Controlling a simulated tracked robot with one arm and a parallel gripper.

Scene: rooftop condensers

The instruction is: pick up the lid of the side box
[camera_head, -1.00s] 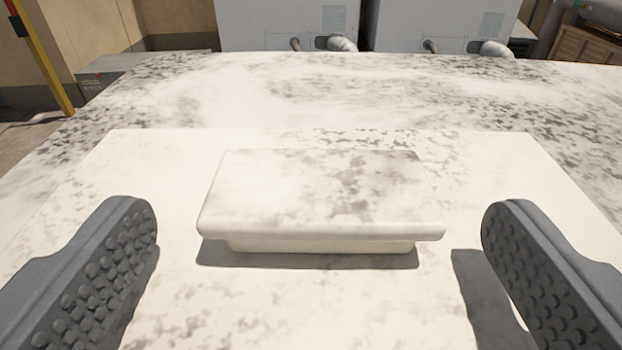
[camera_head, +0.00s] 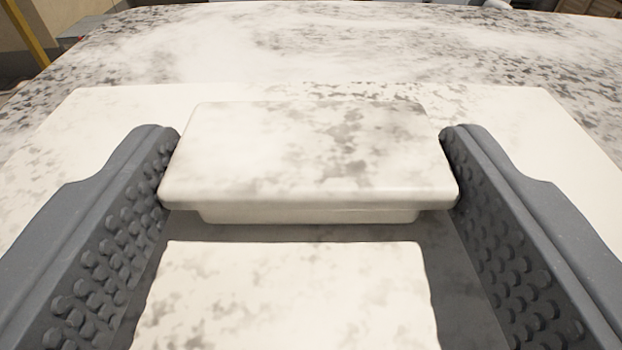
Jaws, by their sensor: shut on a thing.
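The lid (camera_head: 310,155) is a white, grey-mottled rectangular slab with rounded edges and a narrower lower part. It is in the middle of the head camera view, over a pale flat panel (camera_head: 75,125). My gripper (camera_head: 308,160) has one grey studded finger at each side of the lid, with the fingertips against its left and right ends. It is shut on the lid. I cannot tell whether the lid touches the panel below. The side box itself cannot be made out apart from these surfaces.
A larger mottled white surface (camera_head: 300,45) extends behind the panel. A yellow post (camera_head: 27,38) stands at the far left. A bright patch lies between the shadows of my fingers in front of the lid. The space above the lid looks clear.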

